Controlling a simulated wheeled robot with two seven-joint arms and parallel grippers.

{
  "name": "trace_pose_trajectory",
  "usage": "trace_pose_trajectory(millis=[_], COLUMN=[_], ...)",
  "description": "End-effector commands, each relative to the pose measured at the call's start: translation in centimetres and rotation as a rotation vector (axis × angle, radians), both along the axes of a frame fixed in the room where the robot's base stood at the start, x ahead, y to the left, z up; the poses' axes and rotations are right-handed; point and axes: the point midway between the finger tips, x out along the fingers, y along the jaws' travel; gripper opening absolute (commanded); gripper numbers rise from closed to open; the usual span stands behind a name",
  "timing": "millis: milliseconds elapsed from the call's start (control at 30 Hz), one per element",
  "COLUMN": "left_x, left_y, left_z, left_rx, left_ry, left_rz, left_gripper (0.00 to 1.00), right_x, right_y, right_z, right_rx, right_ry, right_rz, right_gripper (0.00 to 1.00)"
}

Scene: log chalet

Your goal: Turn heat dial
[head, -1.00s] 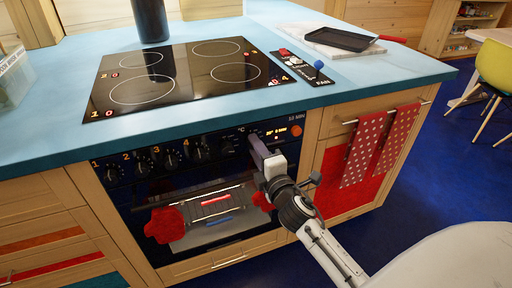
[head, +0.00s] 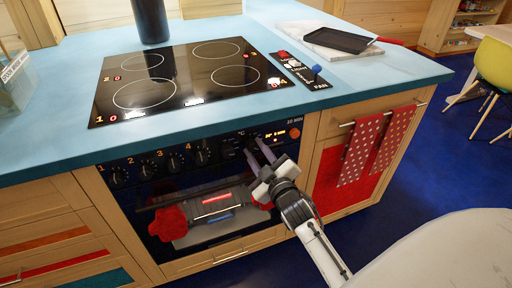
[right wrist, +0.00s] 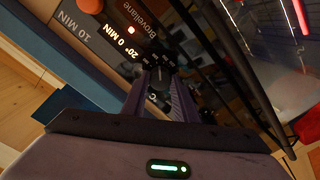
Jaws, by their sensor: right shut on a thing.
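The oven front has a black control panel with a row of dials. The heat dial (right wrist: 161,82), dark and round, sits between my right gripper's (right wrist: 158,88) fingers in the right wrist view, with a "C" mark beside it. In the head view, my right gripper (head: 254,146) reaches up to the panel just left of the lit display (head: 275,134), with both fingers on the dial and mostly hiding it. It is shut on the dial. The display reads about 20° and 0 MIN in the right wrist view (right wrist: 122,42). My left gripper is not in view.
The oven door (head: 205,245) is below, with red mitt-like shapes (head: 172,224) at its handle. Numbered dials (head: 145,171) line the panel to the left, an orange button (head: 294,133) to the right. Spotted towels (head: 360,148) hang at right. The hob (head: 180,85) is above.

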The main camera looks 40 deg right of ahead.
Motion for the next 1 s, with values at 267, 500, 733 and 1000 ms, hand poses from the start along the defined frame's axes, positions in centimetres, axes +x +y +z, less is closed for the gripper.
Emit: trace_pose_trajectory(millis=[267,500,733,1000], left_x=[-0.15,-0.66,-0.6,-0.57], left_y=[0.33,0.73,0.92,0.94], left_z=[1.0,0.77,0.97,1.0], left_rx=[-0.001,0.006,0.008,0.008], left_ry=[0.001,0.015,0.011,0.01], left_rz=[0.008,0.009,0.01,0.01], left_gripper=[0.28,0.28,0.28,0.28], right_x=[-0.05,-0.05,-0.05,-0.05], right_y=[-0.05,-0.08,-0.07,-0.07], right_z=[0.02,-0.04,-0.11,-0.14], right_rx=[0.206,0.315,0.359,0.365], right_ry=[-0.046,-0.072,-0.084,-0.086], right_rz=[-0.002,-0.001,-0.001,-0.001], right_gripper=[0.04,0.04,0.04,0.04])
